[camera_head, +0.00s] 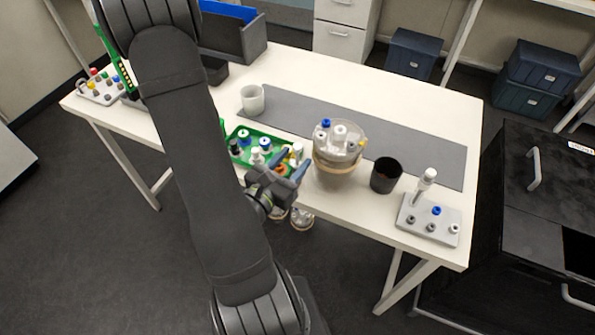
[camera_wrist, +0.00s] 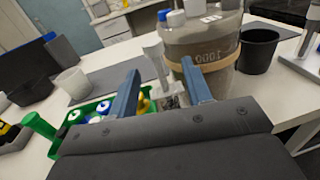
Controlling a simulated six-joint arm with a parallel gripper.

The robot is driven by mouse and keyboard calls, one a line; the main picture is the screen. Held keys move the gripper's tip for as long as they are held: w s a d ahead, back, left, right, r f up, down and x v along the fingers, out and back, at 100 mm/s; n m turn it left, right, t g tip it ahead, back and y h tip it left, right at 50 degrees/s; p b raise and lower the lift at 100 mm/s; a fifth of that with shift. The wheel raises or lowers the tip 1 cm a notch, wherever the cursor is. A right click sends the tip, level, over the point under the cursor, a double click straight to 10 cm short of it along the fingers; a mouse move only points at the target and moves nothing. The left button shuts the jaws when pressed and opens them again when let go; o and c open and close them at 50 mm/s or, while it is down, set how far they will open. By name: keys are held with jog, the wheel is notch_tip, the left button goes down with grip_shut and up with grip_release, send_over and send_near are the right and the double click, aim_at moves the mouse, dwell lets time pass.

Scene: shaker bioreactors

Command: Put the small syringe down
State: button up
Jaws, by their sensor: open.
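My gripper (camera_head: 290,164) is open at the front edge of the white table, by the right end of the green tray. In the wrist view its two blue fingers (camera_wrist: 160,76) stand apart. A slim, pale upright piece with a flared top (camera_wrist: 154,52), which looks like the small syringe, shows between them; I see no finger clearly touching it. Its lower end is hidden behind the gripper body, so I cannot tell what it rests on. The green tray (camera_wrist: 63,129) holds several vials and capped pieces, and it also shows in the head view (camera_head: 229,128).
A lidded bioreactor vessel (camera_head: 335,165) stands just right of my gripper, with a black cup (camera_head: 385,175) beyond. A grey rack (camera_head: 415,222) with a white upright piece stands at the right corner. A white cup (camera_head: 252,98) sits behind the tray. The grey mat (camera_head: 420,145) has free room.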

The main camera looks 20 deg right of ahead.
jog(key=shift+x, duration=2.1)
grip_shut()
